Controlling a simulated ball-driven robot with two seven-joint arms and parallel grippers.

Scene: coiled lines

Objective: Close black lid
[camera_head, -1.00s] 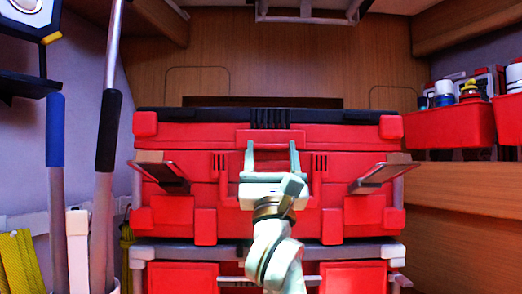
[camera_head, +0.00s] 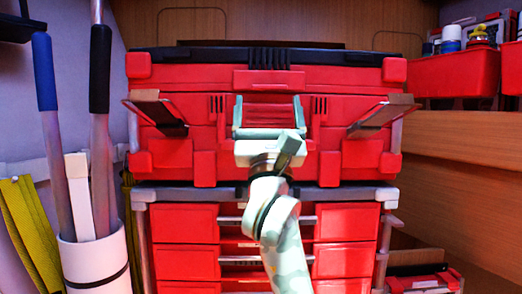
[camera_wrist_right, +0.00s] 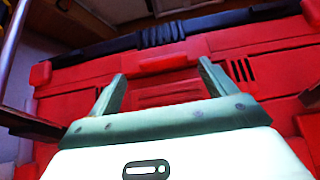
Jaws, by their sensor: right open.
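A red tool box (camera_head: 200,110) stands on a red drawer unit, with a black lid (camera_head: 215,54) flat along its top. The lid looks level on the red body; I cannot tell whether a gap is left under it. The lid's edge also shows in the right wrist view (camera_wrist_right: 205,24). My right gripper (camera_head: 268,100) is open and empty in front of the middle of the box, below the lid. In the wrist view its two fingers (camera_wrist_right: 160,88) point up at the red front panel; I cannot tell whether they touch it. My left gripper is not in view.
Two dark flaps (camera_head: 158,112) (camera_head: 384,115) stick out from the box's sides. The red drawer unit (camera_head: 182,222) stands below. A white bin (camera_head: 95,262) with blue and black handled poles is at left. A red bin (camera_head: 455,76) with bottles sits on the right shelf.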

